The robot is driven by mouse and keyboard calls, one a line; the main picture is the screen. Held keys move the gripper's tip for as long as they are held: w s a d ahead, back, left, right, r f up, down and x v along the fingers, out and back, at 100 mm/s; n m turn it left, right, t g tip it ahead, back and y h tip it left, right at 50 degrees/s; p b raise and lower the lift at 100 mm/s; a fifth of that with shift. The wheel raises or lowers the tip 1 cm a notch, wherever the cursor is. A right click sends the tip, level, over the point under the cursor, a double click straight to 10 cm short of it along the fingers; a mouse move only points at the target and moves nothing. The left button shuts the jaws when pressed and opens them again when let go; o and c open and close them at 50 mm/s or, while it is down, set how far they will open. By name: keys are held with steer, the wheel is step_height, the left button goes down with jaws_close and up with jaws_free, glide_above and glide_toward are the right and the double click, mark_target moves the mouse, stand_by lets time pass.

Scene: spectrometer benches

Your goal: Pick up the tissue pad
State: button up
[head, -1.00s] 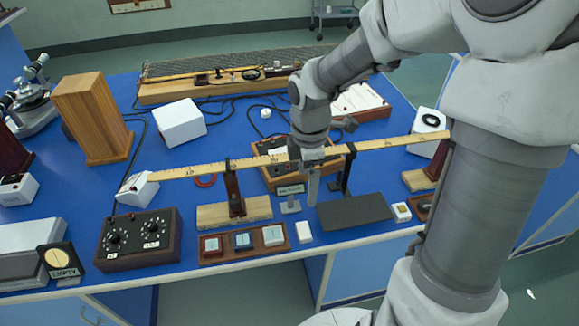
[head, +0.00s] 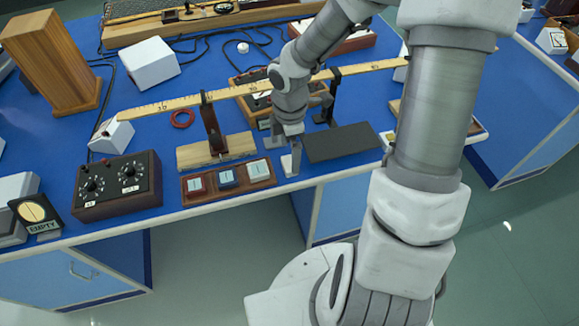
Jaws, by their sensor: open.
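The small white pad (head: 286,167), which I take to be the tissue pad, lies on the blue bench near its front edge, just right of the wooden tray with coloured squares. My gripper (head: 292,158) points down right at it, with its fingers open. The fingers cover part of the pad, so I cannot tell whether they touch it or stand around it.
The tray (head: 228,191) with red, blue and white squares is close on the left. A dark flat mat (head: 338,142) lies close on the right. A long wooden rule (head: 180,101) on stands spans behind my gripper. A black dial box (head: 118,185) stands further left.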

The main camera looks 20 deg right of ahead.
mark_target(289, 163)
step_height(289, 163, down, 4)
steer(key=shift+s+a+r+b, duration=0.1)
steer(key=shift+b, duration=0.45)
steer(key=shift+r, duration=0.1)
steer(key=c, duration=1.4)
steer(key=shift+o, duration=0.2)
